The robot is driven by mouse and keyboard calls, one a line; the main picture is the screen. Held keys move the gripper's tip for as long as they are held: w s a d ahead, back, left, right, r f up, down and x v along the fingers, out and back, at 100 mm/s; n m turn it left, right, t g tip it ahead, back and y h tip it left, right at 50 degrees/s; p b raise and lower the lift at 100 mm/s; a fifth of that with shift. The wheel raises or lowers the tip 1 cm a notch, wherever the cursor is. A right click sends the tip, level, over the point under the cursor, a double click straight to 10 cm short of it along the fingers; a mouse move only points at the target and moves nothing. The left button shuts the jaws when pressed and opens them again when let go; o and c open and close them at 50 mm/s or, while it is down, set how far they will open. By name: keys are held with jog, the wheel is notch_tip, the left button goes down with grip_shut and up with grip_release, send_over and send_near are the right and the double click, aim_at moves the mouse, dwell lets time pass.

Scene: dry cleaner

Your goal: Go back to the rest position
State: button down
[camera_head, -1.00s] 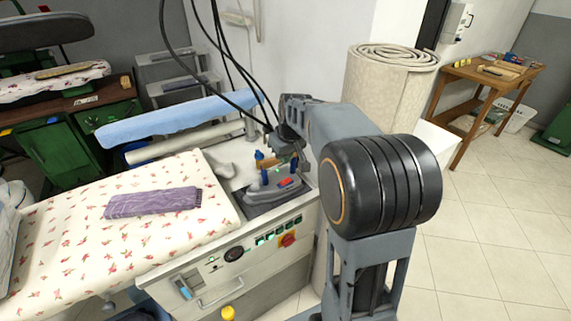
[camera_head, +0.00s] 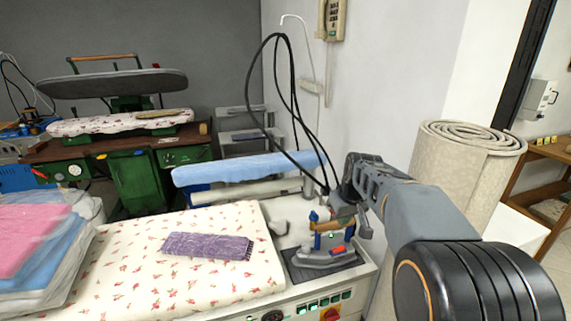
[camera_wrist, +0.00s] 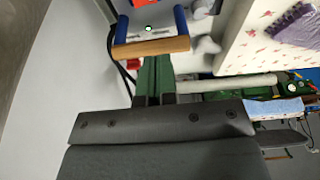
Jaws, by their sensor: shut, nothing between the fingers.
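My gripper (camera_head: 342,205) is at the end of my outstretched arm, above the right end of the ironing table. In the wrist view its two green fingers (camera_wrist: 153,62) are together and hold nothing. Their tips appear close to the wooden handle (camera_wrist: 150,47) of the iron, with blue posts at its ends. The iron (camera_head: 324,257) sits on a dark rest pad (camera_head: 300,273). In the head view my gripper partly overlaps the top of the iron, so I cannot tell whether they touch.
A folded purple cloth (camera_head: 207,246) lies on the flowered ironing board (camera_head: 130,262). Black cables (camera_head: 272,90) hang near my gripper. A rolled carpet (camera_head: 455,185) stands beside my arm. Folded bagged clothes (camera_head: 35,250) lie at left; a blue padded board (camera_head: 250,167) lies behind.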

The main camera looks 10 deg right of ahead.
jog(key=s+a+f+m+p, duration=0.1)
jog(key=s+a, duration=0.2)
jog(key=s, duration=0.6)
jog(key=s+a+f+m+p, duration=0.1)
jog(key=s+a, duration=0.3)
jog(key=s, duration=0.6)
jog(key=shift+s+a+f, duration=0.25)
jog(key=shift+a+f, duration=0.05)
jog(key=shift+f, duration=0.25)
